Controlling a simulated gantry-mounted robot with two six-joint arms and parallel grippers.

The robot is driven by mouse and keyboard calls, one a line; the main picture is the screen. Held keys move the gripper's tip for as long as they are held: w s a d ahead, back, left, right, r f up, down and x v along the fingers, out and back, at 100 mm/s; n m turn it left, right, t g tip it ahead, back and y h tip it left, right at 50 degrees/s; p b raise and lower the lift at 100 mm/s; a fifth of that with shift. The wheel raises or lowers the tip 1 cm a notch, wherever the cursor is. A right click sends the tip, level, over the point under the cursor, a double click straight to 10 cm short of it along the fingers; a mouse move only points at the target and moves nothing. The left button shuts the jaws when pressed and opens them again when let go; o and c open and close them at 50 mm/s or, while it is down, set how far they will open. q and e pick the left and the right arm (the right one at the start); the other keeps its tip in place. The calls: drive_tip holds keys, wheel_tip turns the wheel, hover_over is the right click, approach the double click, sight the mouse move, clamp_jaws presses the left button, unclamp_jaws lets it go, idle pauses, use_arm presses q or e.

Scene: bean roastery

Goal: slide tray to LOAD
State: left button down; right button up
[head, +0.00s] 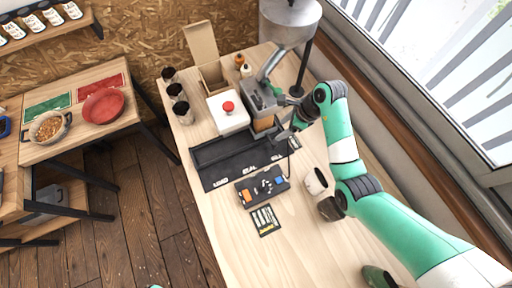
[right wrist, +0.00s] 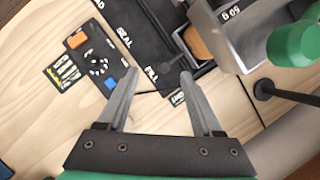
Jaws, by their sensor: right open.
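The black track (head: 215,152) carries white labels LOAD, SEAL and FILL, from left to right. At its FILL end, a dark tray-like frame (right wrist: 206,70) surrounds a brown block or pouch (right wrist: 198,42), beneath the grey machine. The brown item also shows in the head view (head: 262,124); the machine and my arm partly hide the tray there. My right gripper (right wrist: 160,74) is open and empty, its fingertips around the FILL label and short of the tray. In the head view my right gripper (head: 284,134) is at the track's right end. My left gripper is out of view.
The grey machine (head: 258,98) and a white box with a red button (head: 228,112) stand behind the track. A white cup (head: 316,181) stands at right.

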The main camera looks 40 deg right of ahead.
drive_tip(key=b, duration=0.2)
approach(275, 143)
wheel_tip(275, 143, up, 3)
drive_tip(key=shift+m, duration=0.4)
drive_tip(key=b+x, duration=0.1)
drive_tip(key=x, duration=0.3)
drive_tip(key=b+x, duration=0.1)
drive_tip(key=x, duration=0.2)
drive_tip(key=b+x, duration=0.1)
drive_tip(key=x, duration=0.3)
drive_tip(key=shift+s+d+f+b, duration=0.25)
drive_tip(key=shift+s+f+b, duration=0.05)
drive_tip(key=shift+f, duration=0.2)
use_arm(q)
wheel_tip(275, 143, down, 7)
use_arm(e)
clamp_jaws()
